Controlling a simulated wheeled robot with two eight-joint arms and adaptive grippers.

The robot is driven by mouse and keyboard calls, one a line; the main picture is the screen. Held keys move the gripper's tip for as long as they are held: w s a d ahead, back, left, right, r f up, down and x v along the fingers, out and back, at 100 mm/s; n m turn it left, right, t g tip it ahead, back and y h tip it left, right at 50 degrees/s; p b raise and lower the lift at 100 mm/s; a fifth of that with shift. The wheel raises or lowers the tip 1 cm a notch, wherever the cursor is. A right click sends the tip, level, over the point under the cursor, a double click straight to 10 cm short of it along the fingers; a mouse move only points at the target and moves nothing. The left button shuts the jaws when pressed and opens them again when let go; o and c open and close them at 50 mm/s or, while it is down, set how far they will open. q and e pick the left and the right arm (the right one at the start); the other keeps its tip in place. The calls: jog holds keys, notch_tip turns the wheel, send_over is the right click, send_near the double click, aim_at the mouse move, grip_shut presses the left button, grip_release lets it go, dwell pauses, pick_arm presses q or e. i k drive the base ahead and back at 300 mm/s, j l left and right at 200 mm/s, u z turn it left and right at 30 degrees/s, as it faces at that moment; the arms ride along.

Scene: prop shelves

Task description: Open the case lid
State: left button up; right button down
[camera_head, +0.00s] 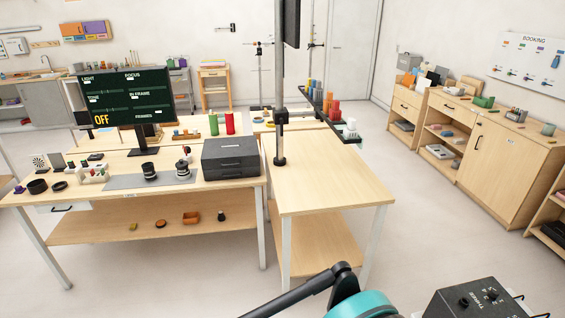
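A dark grey box-like case (230,158) sits at the right end of the left wooden table. Its top is flat and looks closed, and its front shows horizontal seams. A second black box (482,299) with knobs and white lettering shows in the lower right corner, partly cut off by the frame. I cannot tell for sure which of the two is the task's case. Neither of my grippers shows. A teal and black part of my arm shows at the bottom edge, well apart from the grey case.
Two wooden tables (330,186) stand ahead, the right one mostly bare. A monitor (126,98) reading OFF and two black cylindrical items stand left of the grey case. Cabinets (500,150) line the right wall. The floor between is clear.

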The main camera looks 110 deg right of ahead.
aim_at(238, 151)
jog(key=z, duration=3.35)
jog(key=i+j, duration=0.1)
jog(key=i, duration=1.85)
